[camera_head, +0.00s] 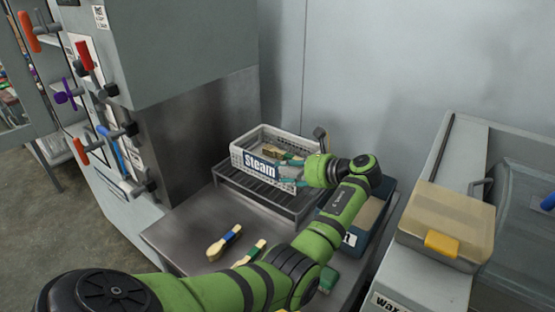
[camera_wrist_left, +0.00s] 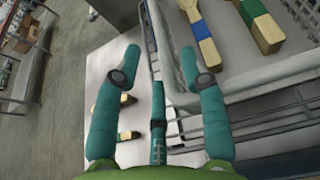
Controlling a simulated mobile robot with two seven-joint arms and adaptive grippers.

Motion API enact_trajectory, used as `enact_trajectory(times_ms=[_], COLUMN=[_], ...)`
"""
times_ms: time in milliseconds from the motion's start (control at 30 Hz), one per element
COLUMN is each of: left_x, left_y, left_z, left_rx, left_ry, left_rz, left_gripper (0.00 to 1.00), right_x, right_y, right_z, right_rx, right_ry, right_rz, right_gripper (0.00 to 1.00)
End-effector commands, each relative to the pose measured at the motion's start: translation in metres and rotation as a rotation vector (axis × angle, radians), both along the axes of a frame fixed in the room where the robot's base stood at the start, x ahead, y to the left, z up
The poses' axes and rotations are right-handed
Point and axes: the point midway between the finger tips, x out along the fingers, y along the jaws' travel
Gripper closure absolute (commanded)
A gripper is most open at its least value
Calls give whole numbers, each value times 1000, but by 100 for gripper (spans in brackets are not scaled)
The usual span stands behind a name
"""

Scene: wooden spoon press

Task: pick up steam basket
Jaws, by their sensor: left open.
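The steam basket (camera_head: 262,170), a light grey mesh basket with a blue "Steam" label, sits on a metal rack. Its near wall also shows in the left wrist view (camera_wrist_left: 172,62), with banded wooden spoons (camera_wrist_left: 203,38) inside. My left gripper (camera_head: 287,166) is at the basket's right side. In the left wrist view the open teal fingers (camera_wrist_left: 160,62) straddle the basket wall, one finger on the outer side and one over the inside. I cannot tell whether they touch it. My right gripper is not in view.
Loose spoons (camera_head: 224,242) lie on the metal counter (camera_head: 185,235) in front of the rack. A dark blue bin (camera_head: 379,215) stands right of the rack. Further right is a machine with a tan lid (camera_head: 447,217). A tall grey cabinet (camera_head: 180,50) with coloured levers stands left.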

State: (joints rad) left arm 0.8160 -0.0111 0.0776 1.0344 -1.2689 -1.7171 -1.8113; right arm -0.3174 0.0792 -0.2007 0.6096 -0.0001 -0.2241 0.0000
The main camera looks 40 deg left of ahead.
Motion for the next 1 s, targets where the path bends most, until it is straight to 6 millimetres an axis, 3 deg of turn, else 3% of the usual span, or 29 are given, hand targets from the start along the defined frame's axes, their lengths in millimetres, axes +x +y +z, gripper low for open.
enact_trajectory(times_ms=[100,233,400,633,733,1000], left_x=[-2,-4,-5,-5,-5,-5], left_y=[15,34,46,47,47,47], left_z=[-4,-13,-19,-20,-20,-19], left_rx=[1,1,0,0,0,2], left_ry=[4,3,3,2,2,-1], left_rz=[4,4,2,1,1,2], left_gripper=[57,57,57,57,98,100], right_x=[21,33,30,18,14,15], right_y=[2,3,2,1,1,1], right_z=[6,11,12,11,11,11], right_rx=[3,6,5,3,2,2], right_ry=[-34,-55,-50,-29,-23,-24], right_rz=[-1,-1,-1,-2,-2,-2], right_gripper=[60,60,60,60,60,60])
